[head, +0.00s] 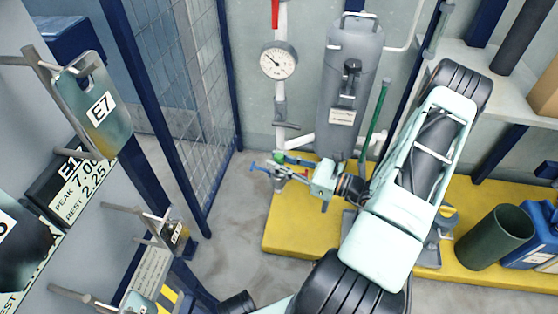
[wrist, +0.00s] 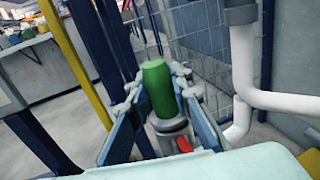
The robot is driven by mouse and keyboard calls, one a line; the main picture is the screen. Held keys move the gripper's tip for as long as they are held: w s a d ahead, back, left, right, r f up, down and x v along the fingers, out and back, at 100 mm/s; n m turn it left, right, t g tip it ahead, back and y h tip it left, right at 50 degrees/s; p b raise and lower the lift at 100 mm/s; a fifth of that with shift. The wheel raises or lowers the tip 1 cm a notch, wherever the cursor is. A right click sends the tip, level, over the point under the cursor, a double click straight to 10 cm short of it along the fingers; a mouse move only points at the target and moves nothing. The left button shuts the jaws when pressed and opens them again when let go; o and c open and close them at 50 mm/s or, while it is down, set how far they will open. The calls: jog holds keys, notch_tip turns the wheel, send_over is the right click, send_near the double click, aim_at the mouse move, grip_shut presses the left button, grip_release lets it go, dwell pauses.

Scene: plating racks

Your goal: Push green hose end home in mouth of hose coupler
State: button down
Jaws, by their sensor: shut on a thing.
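The green hose end (wrist: 160,90) is a short green cylinder between the fingers of my gripper (wrist: 157,86) in the wrist view. The blue fingers with grey tips stand on either side of it, and the gripper is shut on it. A grey metal ring-shaped part (wrist: 171,127), which looks like the hose coupler, sits right at the lower end of the green cylinder, with a red piece beside it. I cannot tell how deep the hose end sits in its mouth. In the head view my gripper (head: 281,167) is over the yellow platform, with a small bit of green (head: 279,157) at it.
A grey tank (head: 346,90) and a pressure gauge (head: 278,61) stand behind my gripper. White pipes (wrist: 245,70) run close on the right in the wrist view. A mesh fence (head: 195,90) is to the left. A dark green cylinder (head: 495,237) stands at the right of the yellow platform (head: 290,230).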

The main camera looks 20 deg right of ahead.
jog(key=shift+f, duration=0.25)
jog(key=c, duration=1.7)
grip_release()
jog(key=shift+o, duration=0.2)
jog(key=v, duration=1.2)
